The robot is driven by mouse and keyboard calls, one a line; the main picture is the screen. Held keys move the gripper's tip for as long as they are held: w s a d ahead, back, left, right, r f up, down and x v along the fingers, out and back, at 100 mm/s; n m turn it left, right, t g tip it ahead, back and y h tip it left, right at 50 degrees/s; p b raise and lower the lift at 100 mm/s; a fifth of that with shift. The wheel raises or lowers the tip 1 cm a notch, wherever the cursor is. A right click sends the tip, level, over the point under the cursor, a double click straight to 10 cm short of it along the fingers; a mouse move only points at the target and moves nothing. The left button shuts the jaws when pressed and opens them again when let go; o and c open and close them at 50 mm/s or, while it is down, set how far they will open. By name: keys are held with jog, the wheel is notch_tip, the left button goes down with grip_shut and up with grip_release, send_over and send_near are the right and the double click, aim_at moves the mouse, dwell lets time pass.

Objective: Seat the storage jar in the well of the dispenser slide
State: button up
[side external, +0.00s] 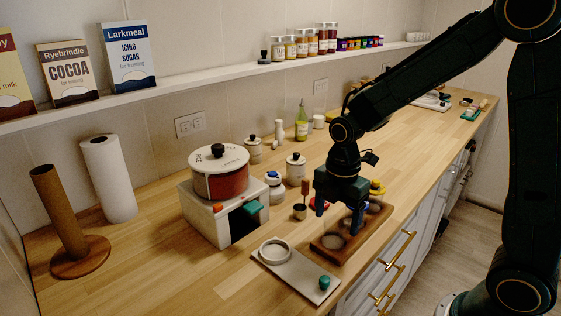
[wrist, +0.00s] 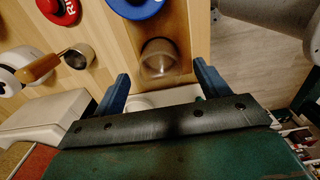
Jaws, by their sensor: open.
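The dispenser slide (side external: 297,276) is a pale grey plate on the counter, with a raised ring-shaped well (side external: 262,251) and a green knob (side external: 324,283). A round, clear-looking vessel, seemingly the storage jar (wrist: 158,58), stands on a dark wooden tray (side external: 327,252); I cannot tell if it is lidded. My gripper (side external: 338,214) points down over the tray, its blue fingers apart and empty. In the wrist view my gripper (wrist: 162,74) has the vessel just beyond and between its fingertips. A pale part (wrist: 142,101), perhaps the well, is mostly hidden by the gripper.
A white dispenser box (side external: 206,220) with a red-sided pot (side external: 220,176) stands left of the slide. A small metal cup with a wooden handle (side external: 300,211) and a lidded jar (side external: 296,168) stand close to my gripper. The counter's front edge is near the tray.

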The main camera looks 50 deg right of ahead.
aim_at(335, 228)
jog(key=shift+f, duration=2.1)
jog(key=c, duration=1.1)
jog(key=shift+r, duration=0.15)
notch_tip(335, 228, up, 20)
jog(key=shift+f, duration=0.1)
